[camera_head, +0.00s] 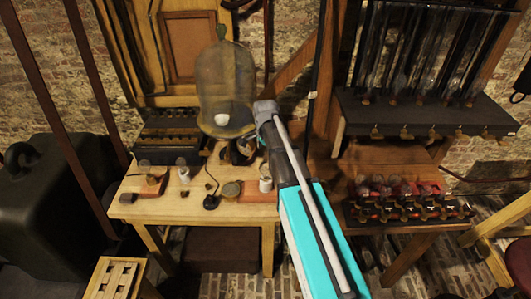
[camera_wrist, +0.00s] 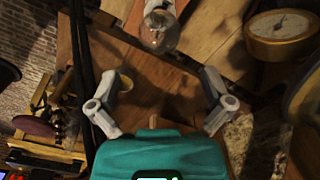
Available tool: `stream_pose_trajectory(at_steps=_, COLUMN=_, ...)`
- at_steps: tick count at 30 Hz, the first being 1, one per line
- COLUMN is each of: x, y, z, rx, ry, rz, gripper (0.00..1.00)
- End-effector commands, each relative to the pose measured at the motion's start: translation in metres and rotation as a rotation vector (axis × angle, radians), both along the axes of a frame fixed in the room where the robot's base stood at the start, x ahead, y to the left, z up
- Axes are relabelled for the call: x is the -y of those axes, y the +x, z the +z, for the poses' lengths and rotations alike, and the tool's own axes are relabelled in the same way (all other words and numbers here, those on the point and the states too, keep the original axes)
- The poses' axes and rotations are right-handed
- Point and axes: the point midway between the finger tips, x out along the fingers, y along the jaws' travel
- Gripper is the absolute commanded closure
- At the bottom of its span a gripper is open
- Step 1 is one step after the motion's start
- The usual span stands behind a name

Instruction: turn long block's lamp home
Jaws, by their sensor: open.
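In the wrist view a clear glass lamp bulb (camera_wrist: 160,30) in a pale holder shows at the top centre, beyond my fingertips. My gripper (camera_wrist: 158,78) is open, its two grey fingers spread wide with no object between them. The lamp is apart from both fingers. In the head view my gripper (camera_head: 240,151) hangs dark over the back right of the wooden table, partly hidden by my arm. A long reddish block (camera_head: 257,194) lies below it near the table's right edge. Whether the lamp stands on this block, and its thread, I cannot tell.
A large glass jar (camera_head: 224,85) stands close behind my gripper. A white cylinder (camera_head: 265,184) and a brass disc (camera_head: 232,190) sit by the block. A brass dial (camera_wrist: 283,26) is at the wrist view's upper right.

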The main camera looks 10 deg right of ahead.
Motion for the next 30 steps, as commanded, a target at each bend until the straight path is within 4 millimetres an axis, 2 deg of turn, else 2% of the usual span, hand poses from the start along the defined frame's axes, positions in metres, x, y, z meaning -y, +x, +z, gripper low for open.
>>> stream_pose_trajectory(at_steps=3, x=0.000, y=0.000, z=-0.013, rx=0.000, ry=0.000, rz=0.000, gripper=0.00)
stream_pose_trajectory(at_steps=30, x=0.000, y=0.000, z=-0.075, rx=0.000, ry=0.000, rz=0.000, gripper=0.00)
